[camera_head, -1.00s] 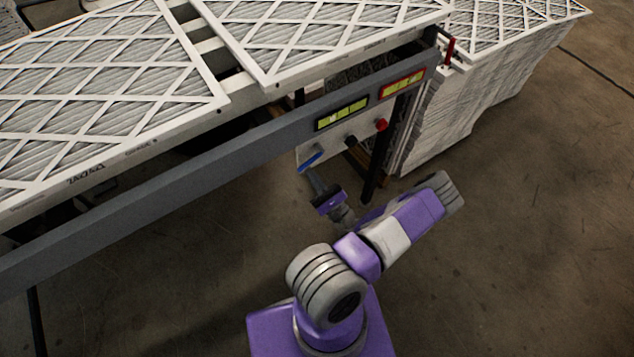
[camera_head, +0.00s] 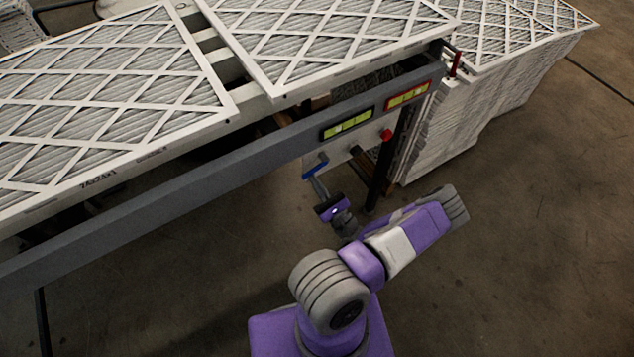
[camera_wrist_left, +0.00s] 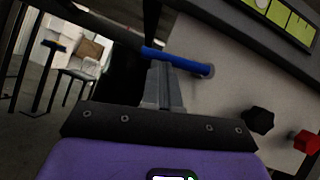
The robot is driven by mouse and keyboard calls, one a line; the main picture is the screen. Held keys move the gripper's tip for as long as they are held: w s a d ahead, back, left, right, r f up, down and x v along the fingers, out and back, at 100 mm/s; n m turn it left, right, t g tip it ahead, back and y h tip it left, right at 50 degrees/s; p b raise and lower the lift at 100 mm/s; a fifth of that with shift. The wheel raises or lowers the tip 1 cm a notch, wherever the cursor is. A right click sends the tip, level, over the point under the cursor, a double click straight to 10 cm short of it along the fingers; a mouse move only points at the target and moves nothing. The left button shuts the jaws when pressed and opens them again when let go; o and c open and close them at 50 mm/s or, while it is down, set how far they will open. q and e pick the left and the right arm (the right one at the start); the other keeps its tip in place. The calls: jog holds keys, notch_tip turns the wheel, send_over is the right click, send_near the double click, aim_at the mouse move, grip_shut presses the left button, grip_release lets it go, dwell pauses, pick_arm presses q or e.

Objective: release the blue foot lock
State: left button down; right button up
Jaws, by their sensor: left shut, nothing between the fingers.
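The blue foot lock (camera_head: 315,166) is a short blue bar on the pale panel under the conveyor's grey side rail. In the left wrist view the blue bar (camera_wrist_left: 178,60) runs across just beyond the fingertips, slanting down to the right. My left gripper (camera_head: 312,180) is shut and empty, its tips at the bar from below. In the wrist view the closed fingers (camera_wrist_left: 160,68) point at the bar's middle; I cannot tell whether they touch it. My right gripper is not in view.
A black knob (camera_wrist_left: 258,120) and a red button (camera_head: 386,135) sit right of the bar on the panel. Green displays (camera_head: 347,122) are above. Framed filters (camera_head: 110,90) lie on the conveyor; a filter stack (camera_head: 450,135) stands at right. The floor (camera_head: 540,250) is clear at lower right.

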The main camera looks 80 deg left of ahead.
pick_arm(q)
jog(key=shift+s+r+g, duration=0.15)
jog(key=shift+r+g, duration=0.1)
jog(key=shift+g, duration=0.05)
jog(key=f+v, duration=0.1)
jog(key=v, duration=0.5)
jog(key=a+f+b+v, duration=0.1)
jog(key=v, duration=0.6)
jog(key=shift+s+f, duration=0.25)
jog(key=shift+f, duration=0.1)
jog(key=shift+s+a, duration=0.1)
jog(key=shift+a, duration=0.05)
